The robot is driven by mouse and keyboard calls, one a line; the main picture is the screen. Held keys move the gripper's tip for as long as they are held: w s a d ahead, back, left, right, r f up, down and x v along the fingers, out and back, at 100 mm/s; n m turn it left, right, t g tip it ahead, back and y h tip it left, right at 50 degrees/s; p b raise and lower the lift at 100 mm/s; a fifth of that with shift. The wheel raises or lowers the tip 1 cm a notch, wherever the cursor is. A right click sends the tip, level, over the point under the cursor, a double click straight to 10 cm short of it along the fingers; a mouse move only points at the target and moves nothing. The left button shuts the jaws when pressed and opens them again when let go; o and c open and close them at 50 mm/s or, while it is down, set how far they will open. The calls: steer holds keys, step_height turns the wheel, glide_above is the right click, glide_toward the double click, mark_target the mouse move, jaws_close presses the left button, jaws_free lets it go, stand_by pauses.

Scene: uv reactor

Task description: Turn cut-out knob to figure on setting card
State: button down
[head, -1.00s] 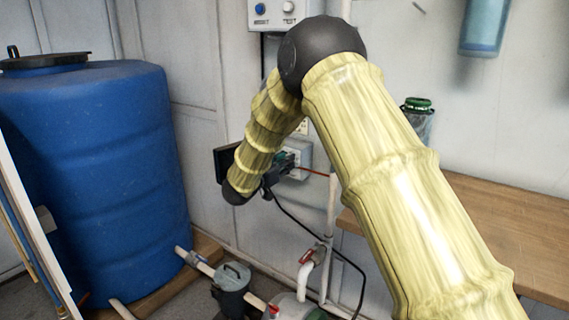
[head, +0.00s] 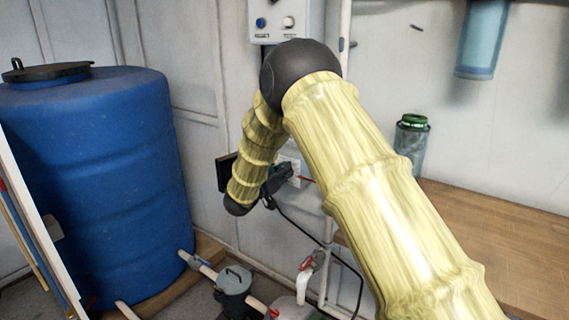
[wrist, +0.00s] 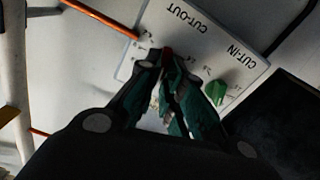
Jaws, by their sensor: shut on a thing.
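The white control panel (wrist: 215,38) shows upside down in the wrist view, with the words CUT-OUT and CUT-IN and small scale figures. My gripper (wrist: 168,62) is shut at the CUT-OUT side, on the cut-out knob, of which only a reddish bit (wrist: 167,52) shows between the teal fingertips. The knob's pointer and most of its scale are hidden. The green cut-in knob (wrist: 215,92) stands beside the fingers, to the right. In the head view my gripper (head: 283,172) is at the panel on the wall, partly hidden by my arm. I cannot make out a setting card.
A blue barrel (head: 95,190) stands at left. A box with a blue and a white button (head: 286,22) hangs above. A wooden bench (head: 480,210) with a green-lidded bottle (head: 411,145) is at right. White pipes and a red-handled valve (head: 306,264) are below. An orange rod (wrist: 100,18) is by the panel.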

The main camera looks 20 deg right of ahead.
steer(key=n+p, duration=0.3)
steer(key=p, duration=0.2)
steer(key=shift+w+a, duration=0.1)
steer(key=shift+f+n+p, duration=0.15)
steer(key=shift+n+p, duration=0.15)
stand_by(0.3)
steer(key=c, duration=1.6)
jaws_free()
steer(key=shift+o, duration=0.2)
steer(key=shift+a, duration=0.1)
steer(key=v, duration=1.1)
steer(key=shift+s+a, duration=0.25)
steer(key=shift+s, duration=0.1)
